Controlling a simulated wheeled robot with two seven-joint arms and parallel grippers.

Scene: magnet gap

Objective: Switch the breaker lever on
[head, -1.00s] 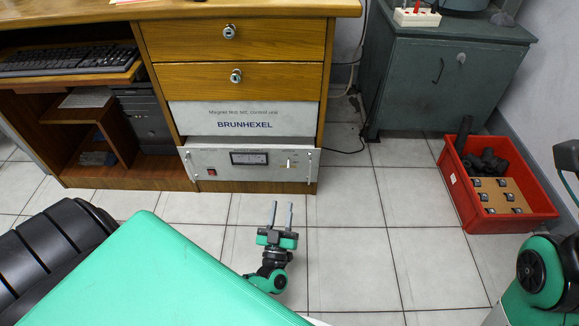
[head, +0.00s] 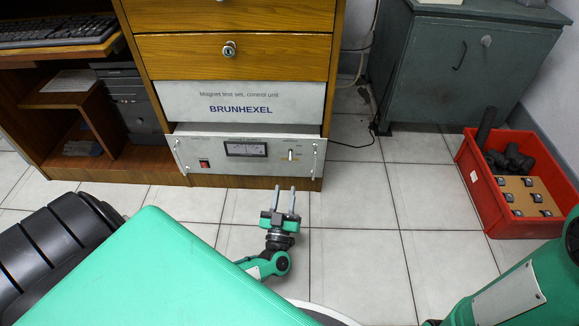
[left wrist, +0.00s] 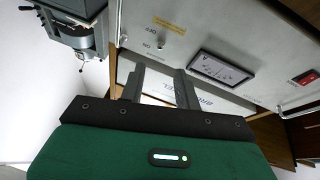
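The white control unit panel (head: 225,172) sits low in the desk, below the BRUNHEXEL drawer front. It carries a small breaker lever (head: 291,155) on its right side, also seen in the left wrist view (left wrist: 161,46) beside the upside-down ON and OFF labels. I cannot tell for sure which way the lever is set. My left gripper (head: 286,189) is open and empty, its two fingers pointing at the panel, just short of it and below the lever. In the left wrist view the spread fingers (left wrist: 159,72) show nothing between them. My right gripper is out of view.
The panel also has a meter (head: 246,149), a red switch (head: 204,163) and a handle at each end. A red crate (head: 491,204) with dark parts stands on the floor at right, before a grey-green cabinet (head: 465,75). The tiled floor between is clear.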

